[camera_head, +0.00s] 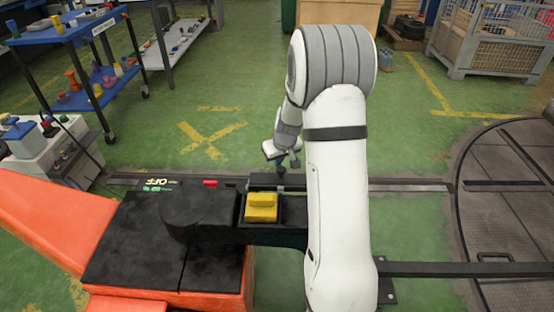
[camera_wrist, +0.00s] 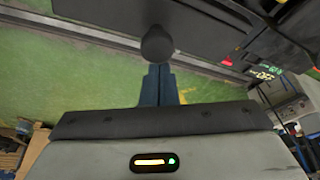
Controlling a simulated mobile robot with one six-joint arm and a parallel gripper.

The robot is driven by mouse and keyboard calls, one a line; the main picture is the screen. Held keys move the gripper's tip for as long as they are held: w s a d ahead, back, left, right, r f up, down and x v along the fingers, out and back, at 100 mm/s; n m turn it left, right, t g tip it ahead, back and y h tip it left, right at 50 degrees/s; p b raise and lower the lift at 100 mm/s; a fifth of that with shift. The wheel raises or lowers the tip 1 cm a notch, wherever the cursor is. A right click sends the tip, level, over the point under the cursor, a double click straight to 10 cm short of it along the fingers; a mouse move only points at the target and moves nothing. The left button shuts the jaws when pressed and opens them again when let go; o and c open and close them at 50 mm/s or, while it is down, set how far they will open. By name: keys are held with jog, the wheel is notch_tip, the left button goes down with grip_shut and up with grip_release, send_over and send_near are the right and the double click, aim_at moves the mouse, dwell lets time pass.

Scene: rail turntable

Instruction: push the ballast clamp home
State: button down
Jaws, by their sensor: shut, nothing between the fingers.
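A dark lever with a round knob, which looks like the ballast clamp (camera_wrist: 157,45), stands upright in front of my fingertips in the wrist view. In the head view a small dark knob (camera_head: 280,170) shows beside the tray that holds a yellow block (camera_head: 262,207). My gripper (camera_wrist: 159,70) is shut and empty, its blue-grey fingers together and pointing at the knob. I cannot tell whether the fingertips touch the knob. In the head view my gripper (camera_head: 281,160) is small, just above the knob.
An orange machine (camera_head: 60,225) with a black top (camera_head: 135,235) and a lit panel (camera_head: 160,185) stands at left. A rail (camera_head: 410,186) runs to a round turntable (camera_head: 505,220) at right. A blue cart (camera_head: 70,40) stands back left.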

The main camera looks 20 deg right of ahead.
aim_at(275, 179)
jog(key=s, duration=0.1)
jog(key=s+a+b, duration=0.1)
jog(key=s+b, duration=0.1)
jog(key=shift+s+a+f, duration=0.1)
jog(key=shift+s+a, duration=0.1)
jog(key=shift+a, duration=0.05)
jog(key=shift+s+a, duration=0.25)
jog(key=shift+s, duration=0.4)
jog(key=p+v, duration=0.1)
jog(key=v, duration=0.7)
jog(key=shift+p, duration=0.4)
jog(key=shift+w+d, duration=0.1)
jog(key=s+a+r+p, duration=0.5)
jog(key=s+r+p, duration=0.4)
jog(key=s+r, duration=0.2)
jog(key=s+a+r+g+p, duration=0.1)
jog(key=s+a+r+p, duration=0.4)
jog(key=s+r+p, duration=0.4)
jog(key=s+r, duration=0.3)
jog(key=r, duration=0.3)
jog(key=shift+s+r+m, duration=0.2)
jog(key=shift+r+m, duration=0.2)
